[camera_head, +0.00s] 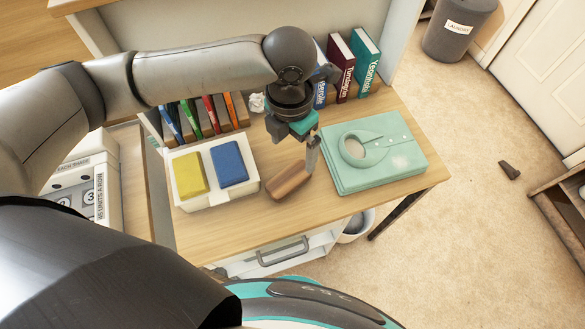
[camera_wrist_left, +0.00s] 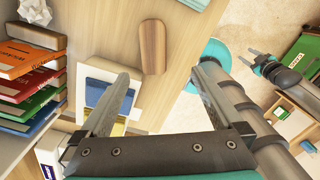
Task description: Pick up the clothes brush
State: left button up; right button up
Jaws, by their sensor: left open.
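The clothes brush (camera_head: 289,185) is a brown wooden block lying on the desk between a white tray and a folded green shirt. In the left wrist view the brush (camera_wrist_left: 152,47) lies beyond my fingertips, its wooden back facing up. My left gripper (camera_head: 299,150) is above the desk, just over the far end of the brush. In the left wrist view its fingers (camera_wrist_left: 165,80) are spread with nothing between them. My right gripper (camera_wrist_left: 250,57) shows small at the right of that view, its fingers apart and empty. It is outside the head view.
The folded shirt (camera_head: 398,160) lies close to the right of the brush. Books (camera_head: 366,62) stand along the back, with a crumpled paper ball (camera_head: 257,103) nearby. Bare desk (camera_head: 245,230) is in front.

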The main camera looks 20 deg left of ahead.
pick_arm(q)
jog(key=b, duration=0.3)
send_over(291, 178)
jog(key=shift+m, duration=0.4)
jog(key=f, duration=0.9)
jog(key=shift+s+f, duration=0.25)
jog(key=shift+f, duration=0.15)
jog(key=f, duration=0.1)
jog(key=f+b, duration=0.1)
jog(key=f, duration=0.3)
jog(key=shift+w+a+f, duration=0.1)
jog(key=shift+w+a, duration=0.05)
jog(key=shift+w, duration=0.1)
grip_shut()
jog(key=shift+d+r, duration=0.2)
jog(key=shift+r, duration=0.35)
jog(key=r+p, duration=0.1)
jog(key=r, duration=0.2)
jog(key=r+p, duration=0.1)
jog(key=r, duration=0.2)
jog(key=shift+d+r, duration=0.2)
jog(key=shift+r, duration=0.05)
jog(key=s+d, duration=0.1)
jog(key=d, duration=1.8)
jog(key=shift+s+f+b, duration=0.25)
jog(key=shift+s+b, duration=0.05)
jog(key=shift+s, duration=0.1)
